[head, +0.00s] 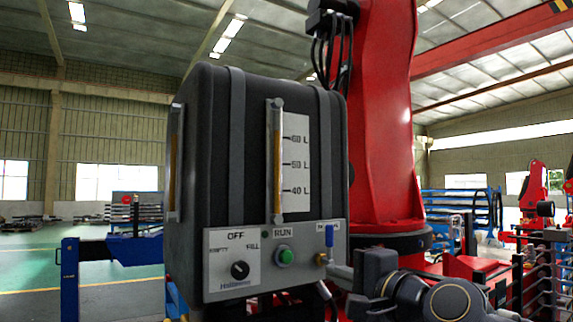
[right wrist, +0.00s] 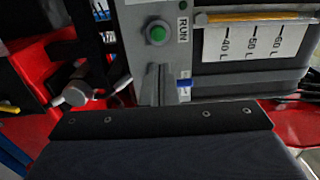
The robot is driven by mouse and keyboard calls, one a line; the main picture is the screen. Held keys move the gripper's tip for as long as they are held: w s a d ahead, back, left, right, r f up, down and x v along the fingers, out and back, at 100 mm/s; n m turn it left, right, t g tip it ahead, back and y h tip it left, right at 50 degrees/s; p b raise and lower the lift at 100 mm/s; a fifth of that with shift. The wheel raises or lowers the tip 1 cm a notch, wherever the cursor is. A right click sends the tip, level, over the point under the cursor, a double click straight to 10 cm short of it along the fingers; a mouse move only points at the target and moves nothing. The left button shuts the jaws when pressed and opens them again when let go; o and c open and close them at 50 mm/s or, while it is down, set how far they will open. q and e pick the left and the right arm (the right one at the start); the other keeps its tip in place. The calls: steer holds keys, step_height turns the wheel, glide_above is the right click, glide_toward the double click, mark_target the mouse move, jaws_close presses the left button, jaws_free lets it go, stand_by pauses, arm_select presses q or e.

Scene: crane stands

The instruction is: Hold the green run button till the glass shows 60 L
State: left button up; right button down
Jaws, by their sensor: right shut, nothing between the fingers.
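The green run button (head: 285,256) sits in a grey collar under the RUN label on the tank's grey panel. It also shows in the right wrist view (right wrist: 157,33), uncovered. The sight glass (head: 275,165) is an upright tube beside a scale marked 40, 50 and 60 L. An amber strip runs along it past the 40 and 50 marks; I cannot read its exact top. My right gripper (head: 336,271) is shut and empty, right of the button. In the right wrist view its fingertips (right wrist: 153,72) look close to the button but apart from it. My left gripper is out of view.
A black knob (head: 239,270) with OFF, EMPTY and FILL marks is left of the button. A blue handle (head: 328,238) and a brass fitting (head: 321,259) are close to its right. The black tank (head: 205,150) stands before a red crane column (head: 385,130).

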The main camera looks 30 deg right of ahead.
mark_target(288, 257)
steer(key=shift+s+a, duration=0.1)
steer(key=shift+s, duration=0.5)
steer(key=w+p, duration=0.1)
steer(key=w, duration=0.3)
steer(key=w+p, duration=0.2)
steer(key=w, duration=0.2)
steer(key=w+a+p, duration=0.1)
steer(key=w, duration=0.4)
steer(key=shift+p, duration=0.35)
steer(key=shift+w+a, duration=0.1)
steer(key=shift+w, duration=0.4)
